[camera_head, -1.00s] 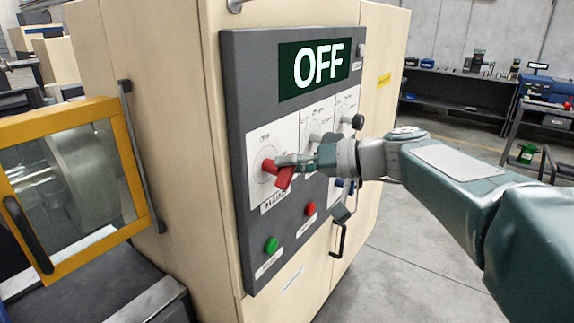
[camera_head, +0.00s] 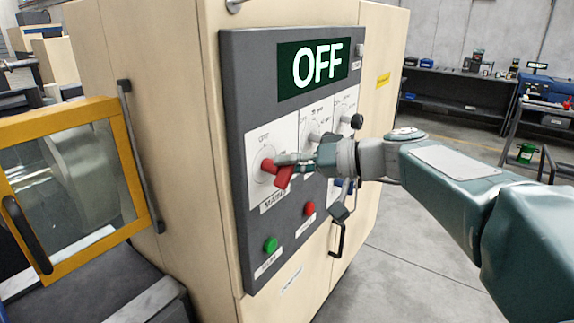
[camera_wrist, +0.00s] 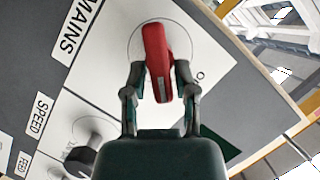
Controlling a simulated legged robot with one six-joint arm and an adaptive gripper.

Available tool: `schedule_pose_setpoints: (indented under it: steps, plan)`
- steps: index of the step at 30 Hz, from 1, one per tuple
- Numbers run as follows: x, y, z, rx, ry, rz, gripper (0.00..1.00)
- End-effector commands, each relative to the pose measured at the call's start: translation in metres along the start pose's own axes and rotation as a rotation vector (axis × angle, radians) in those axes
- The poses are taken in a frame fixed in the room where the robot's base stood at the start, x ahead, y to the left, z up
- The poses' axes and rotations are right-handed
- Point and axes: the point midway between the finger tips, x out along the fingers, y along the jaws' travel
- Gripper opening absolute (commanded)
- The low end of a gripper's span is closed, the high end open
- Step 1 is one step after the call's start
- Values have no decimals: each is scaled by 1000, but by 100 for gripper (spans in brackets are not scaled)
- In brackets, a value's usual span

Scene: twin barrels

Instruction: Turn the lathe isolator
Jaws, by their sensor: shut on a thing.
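The red isolator handle (camera_head: 282,174) sits on the white MAINS plate of the grey control panel (camera_head: 240,95). It is tilted, pointing down and to the right in the head view. The display (camera_head: 314,68) above it reads OFF. My gripper (camera_head: 284,168) reaches in from the right and is shut on the handle. In the wrist view, the two fingers of my gripper (camera_wrist: 158,85) lie on either side of the red handle (camera_wrist: 156,55). Part of the plate's dial marking is hidden behind the handle and fingers.
A green button (camera_head: 271,245) and a red button (camera_head: 309,208) sit lower on the panel. A black knob (camera_head: 357,121) is to the right, close to my wrist. The yellow-framed door (camera_head: 75,265) stands at the left. Open floor (camera_head: 395,265) lies to the right.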

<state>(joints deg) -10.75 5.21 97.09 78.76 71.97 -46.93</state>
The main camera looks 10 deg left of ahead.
Motion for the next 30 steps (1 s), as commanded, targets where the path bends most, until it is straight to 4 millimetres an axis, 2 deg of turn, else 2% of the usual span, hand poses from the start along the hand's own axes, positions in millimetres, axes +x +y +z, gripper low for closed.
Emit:
schedule_pose_setpoints:
  steps: [15, 16, 17, 26, 30]
  plan:
    - [-1, 2, -2, 1, 8, 7, 0]
    - [-1, 2, -2, 1, 8, 7, 50]
    - [-1, 2, -2, 1, 7, 7, 57]
    - [3, 1, 0, 0, 1, 4, 57]
    - [-4, 1, -1, 0, 2, 5, 57]
